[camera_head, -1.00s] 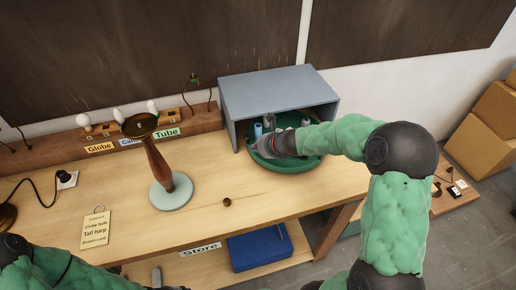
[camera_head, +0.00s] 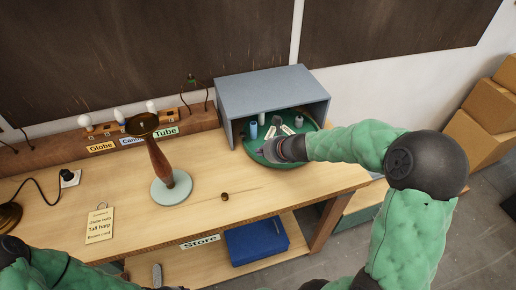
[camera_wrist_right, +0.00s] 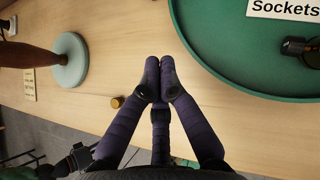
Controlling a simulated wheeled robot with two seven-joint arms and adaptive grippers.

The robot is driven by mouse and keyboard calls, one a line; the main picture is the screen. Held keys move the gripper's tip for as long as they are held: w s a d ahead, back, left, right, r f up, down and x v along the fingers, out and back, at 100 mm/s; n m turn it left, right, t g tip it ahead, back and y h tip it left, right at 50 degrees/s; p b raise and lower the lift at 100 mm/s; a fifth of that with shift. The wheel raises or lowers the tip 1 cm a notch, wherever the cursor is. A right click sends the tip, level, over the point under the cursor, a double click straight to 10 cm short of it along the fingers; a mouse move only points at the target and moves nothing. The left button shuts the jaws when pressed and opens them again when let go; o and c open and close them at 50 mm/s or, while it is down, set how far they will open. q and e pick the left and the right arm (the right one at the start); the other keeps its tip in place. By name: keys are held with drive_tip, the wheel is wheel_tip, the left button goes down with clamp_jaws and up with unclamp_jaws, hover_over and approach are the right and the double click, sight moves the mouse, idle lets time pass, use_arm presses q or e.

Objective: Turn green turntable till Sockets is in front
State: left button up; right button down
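The green turntable (camera_head: 262,160) sits inside a grey open-fronted box on the bench. It carries a blue cylinder, a grey cylinder and white labels too small to read in the head view. In the right wrist view the turntable (camera_wrist_right: 215,60) fills the upper right. Its "Sockets" label (camera_wrist_right: 285,8) and a dark socket-like part (camera_wrist_right: 298,46) show near the right edge. My right gripper (camera_wrist_right: 160,70) has its fingertips together with nothing between them, beside the turntable's rim. In the head view, my right gripper (camera_head: 260,151) overlaps the turntable's front left. My left gripper is not clearly visible at the bottom left.
The grey box (camera_head: 270,95) roofs the turntable's back. A lamp stand (camera_head: 160,165) with a pale round base stands to the left. A small brass part (camera_head: 225,196) lies on the bench front. A blue box (camera_head: 256,242) is on the lower shelf.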

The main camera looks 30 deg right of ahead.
drive_tip(key=s+a+r+n+g+y+p, duration=0.1)
drive_tip(key=s+a+n+g, duration=0.15)
drive_tip(key=n, duration=1.35)
drive_tip(key=s+a+r+n+g, duration=0.1)
drive_tip(key=s+n+g, duration=0.2)
drive_tip(key=n, duration=1.3)
drive_tip(key=d+r+n+g+h, duration=0.25)
drive_tip(key=d+n+h, duration=0.45)
drive_tip(key=d+n, duration=0.95)
wheel_tip(320, 180, down, 10)
drive_tip(key=n+b, duration=0.1)
drive_tip(key=n, duration=0.1)
drive_tip(key=n+b, duration=0.1)
drive_tip(key=n, duration=0.1)
drive_tip(key=shift+s+a+f+g+b, duration=0.1)
drive_tip(key=shift+s+f+g+b, duration=0.1)
drive_tip(key=shift+g+b, duration=0.2)
drive_tip(key=shift+w+d+r, duration=0.1)
drive_tip(key=shift+d, duration=0.55)
drive_tip(key=shift+w+d+r, duration=0.1)
drive_tip(key=shift+d, duration=1.15)
